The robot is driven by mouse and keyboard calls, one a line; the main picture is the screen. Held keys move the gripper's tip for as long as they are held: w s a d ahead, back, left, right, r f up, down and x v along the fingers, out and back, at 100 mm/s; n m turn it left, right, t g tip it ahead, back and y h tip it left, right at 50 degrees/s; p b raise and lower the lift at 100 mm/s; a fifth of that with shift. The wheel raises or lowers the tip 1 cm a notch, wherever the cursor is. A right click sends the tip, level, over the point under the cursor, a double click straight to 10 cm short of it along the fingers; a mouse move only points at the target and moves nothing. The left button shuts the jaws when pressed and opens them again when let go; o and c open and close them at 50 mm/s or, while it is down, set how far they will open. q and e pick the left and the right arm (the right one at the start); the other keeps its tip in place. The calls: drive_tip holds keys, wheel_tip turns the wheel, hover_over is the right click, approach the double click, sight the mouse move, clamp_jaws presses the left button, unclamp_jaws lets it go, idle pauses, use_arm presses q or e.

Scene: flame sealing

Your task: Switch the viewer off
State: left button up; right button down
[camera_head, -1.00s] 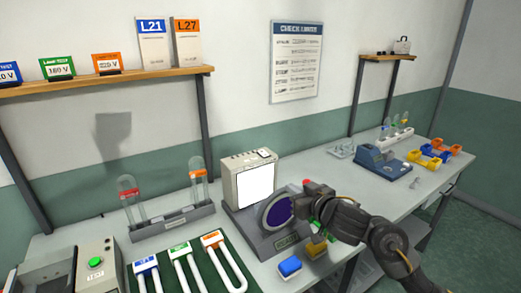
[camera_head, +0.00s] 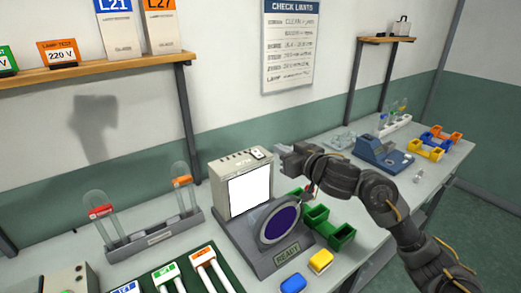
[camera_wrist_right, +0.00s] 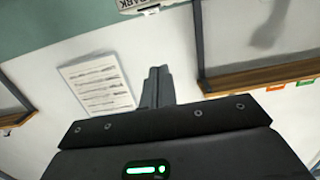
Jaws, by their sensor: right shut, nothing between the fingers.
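The viewer (camera_head: 218,178) is a beige box on the bench with a bright white lit panel (camera_head: 250,192) on its front. A panel edge with "DARK" lettering (camera_wrist_right: 138,4) shows at the top of the right wrist view. My right gripper (camera_head: 282,151) is shut and empty, just right of the viewer's top, near the switch. I cannot tell whether it touches. Its closed fingers also show in the right wrist view (camera_wrist_right: 155,88). My left gripper is not in view.
A grey stand with a round dark disc (camera_head: 281,224) marked "READY" stands before the viewer. Green bins (camera_head: 318,217), a yellow block (camera_head: 321,261) and a blue block (camera_head: 293,284) lie nearby. A rack with glass tubes (camera_head: 152,240) stands left.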

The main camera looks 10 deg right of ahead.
hover_over(260, 156)
drive_tip(key=s, duration=0.1)
drive_tip(key=shift+s+d+f+p, duration=0.1)
drive_tip(key=shift+d+f+p, duration=0.1)
drive_tip(key=shift+f+p, duration=0.25)
drive_tip(key=shift+w+a+f, duration=0.1)
drive_tip(key=shift+w+f, duration=0.2)
drive_tip(key=shift+f, duration=0.35)
drive_tip(key=shift+w+a+f, duration=0.1)
drive_tip(key=shift+w+f, duration=0.2)
drive_tip(key=shift+f, duration=0.3)
drive_tip(key=shift+d+f+p, duration=0.1)
drive_tip(key=shift+f+p, duration=0.25)
drive_tip(key=shift+f, duration=0.65)
